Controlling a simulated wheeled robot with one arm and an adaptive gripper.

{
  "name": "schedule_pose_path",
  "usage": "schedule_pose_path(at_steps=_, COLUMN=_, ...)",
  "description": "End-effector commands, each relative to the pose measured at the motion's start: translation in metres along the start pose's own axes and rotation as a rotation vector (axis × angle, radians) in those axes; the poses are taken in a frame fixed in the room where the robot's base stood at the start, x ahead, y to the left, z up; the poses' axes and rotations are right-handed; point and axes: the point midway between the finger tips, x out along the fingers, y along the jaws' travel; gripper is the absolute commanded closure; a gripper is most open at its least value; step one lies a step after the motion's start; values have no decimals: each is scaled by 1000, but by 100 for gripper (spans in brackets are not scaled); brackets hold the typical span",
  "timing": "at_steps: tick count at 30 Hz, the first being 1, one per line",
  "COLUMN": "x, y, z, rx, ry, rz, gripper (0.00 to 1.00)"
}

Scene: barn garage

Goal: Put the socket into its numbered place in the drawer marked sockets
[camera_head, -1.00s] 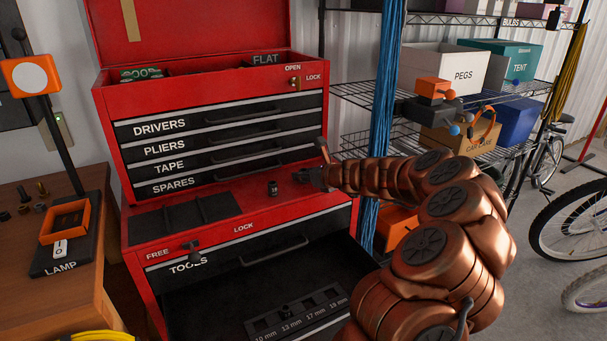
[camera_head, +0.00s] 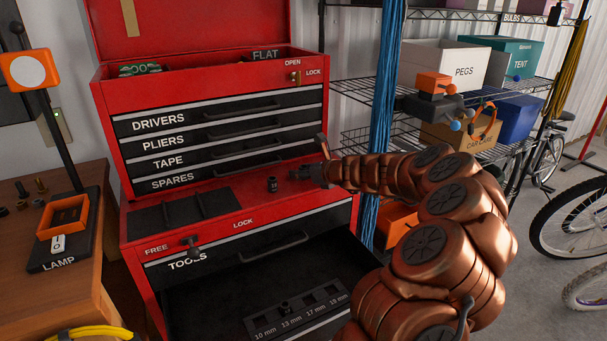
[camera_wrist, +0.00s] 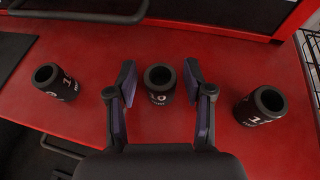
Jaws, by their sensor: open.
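In the wrist view, three dark sockets stand upright on the red chest ledge. The middle socket (camera_wrist: 160,84) is between the two open fingers of my gripper (camera_wrist: 160,92), with gaps at both sides. The left socket (camera_wrist: 55,83) and right socket (camera_wrist: 261,106) stand outside the fingers. White markings on them are only partly readable. In the head view, one socket (camera_head: 272,184) shows left of my gripper (camera_head: 308,172); the others are not clear there. Below, an open drawer (camera_head: 205,305) holds a rack (camera_head: 262,323) marked 10, 13, 17 and 19 mm. No label reading sockets is visible.
The red tool chest (camera_head: 112,150) has shut drawers labelled DRIVERS, PLIERS, TAPE and SPARES above the ledge. A black mat (camera_head: 180,215) lies on the ledge's left. A FREE/LOCK lever (camera_head: 192,245) is on its front. A wire shelf (camera_head: 355,95) stands at right.

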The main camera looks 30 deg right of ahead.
Motion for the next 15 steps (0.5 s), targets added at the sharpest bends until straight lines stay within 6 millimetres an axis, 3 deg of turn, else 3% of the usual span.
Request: schedule_pose_path(at_steps=15, x=-65, y=-1, z=-2, rx=-1, ry=-1, rz=-2, gripper=49)
